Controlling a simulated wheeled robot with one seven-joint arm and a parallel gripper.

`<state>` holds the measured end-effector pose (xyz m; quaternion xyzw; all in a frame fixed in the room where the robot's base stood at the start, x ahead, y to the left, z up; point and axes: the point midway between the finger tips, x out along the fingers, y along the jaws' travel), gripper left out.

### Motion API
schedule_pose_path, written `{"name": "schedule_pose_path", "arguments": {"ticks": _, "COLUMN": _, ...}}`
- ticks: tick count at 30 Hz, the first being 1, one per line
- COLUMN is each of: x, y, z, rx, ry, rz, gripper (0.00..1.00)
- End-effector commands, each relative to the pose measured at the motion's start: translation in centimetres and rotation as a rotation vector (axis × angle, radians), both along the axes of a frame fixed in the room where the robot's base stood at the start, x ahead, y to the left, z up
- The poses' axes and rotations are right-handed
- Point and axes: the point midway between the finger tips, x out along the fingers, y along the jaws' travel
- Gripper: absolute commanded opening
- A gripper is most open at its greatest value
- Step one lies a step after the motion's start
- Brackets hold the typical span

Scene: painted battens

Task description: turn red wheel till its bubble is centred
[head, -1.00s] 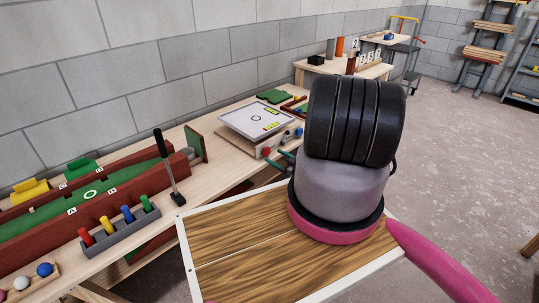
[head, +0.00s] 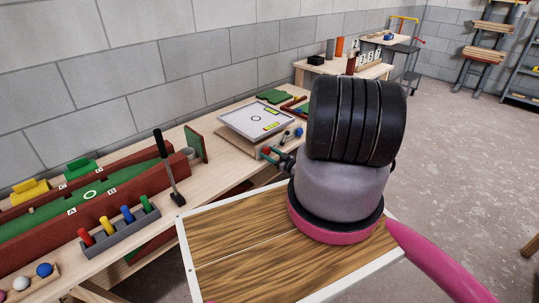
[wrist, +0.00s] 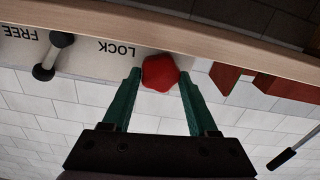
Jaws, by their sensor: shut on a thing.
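The red wheel (wrist: 160,72) sits between the two green fingertips of my gripper (wrist: 160,78) in the wrist view, touched on both sides. In the head view, my gripper (head: 273,156) is at the front of the levelling table, and the wheel is mostly hidden there. The table's pale top plate (head: 246,121) carries a circle mark and two yellow-green vials, one at the near edge (head: 271,126) and one at the right (head: 272,111). The bubbles are too small to make out. A blue knob (head: 298,132) is at the right corner.
A lever (wrist: 52,55) sits by FREE and LOCK labels, beside the wheel. A rack of coloured pegs (head: 120,232) and a black-handled upright tool (head: 168,165) stand left on the bench. My arm hides part of the bench on the right.

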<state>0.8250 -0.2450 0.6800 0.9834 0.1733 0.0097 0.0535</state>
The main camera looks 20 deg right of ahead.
Motion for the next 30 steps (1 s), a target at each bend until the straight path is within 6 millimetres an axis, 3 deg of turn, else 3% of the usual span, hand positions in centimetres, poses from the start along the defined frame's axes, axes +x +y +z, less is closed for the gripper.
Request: {"name": "schedule_pose_path", "arguments": {"ticks": 30, "x": -0.16, "y": 0.09, "z": -0.17, "rx": -0.466, "ry": -0.167, "rz": -0.002, "gripper": 0.04}}
